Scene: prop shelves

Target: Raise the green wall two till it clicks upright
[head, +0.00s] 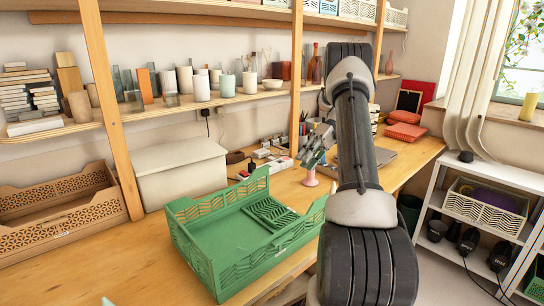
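A green crate (236,262) with lattice walls stands on the wooden worktop. Its back left wall (222,200) and its front right wall (272,254) stand up. A green slatted panel (271,213) lies low at the crate's back right end and looks folded down. The near left side shows only a low edge. No label tells which wall is number two. My arm rises just right of the crate, over its right end.
A wooden post (110,110) and shelf of vases rise at the back.

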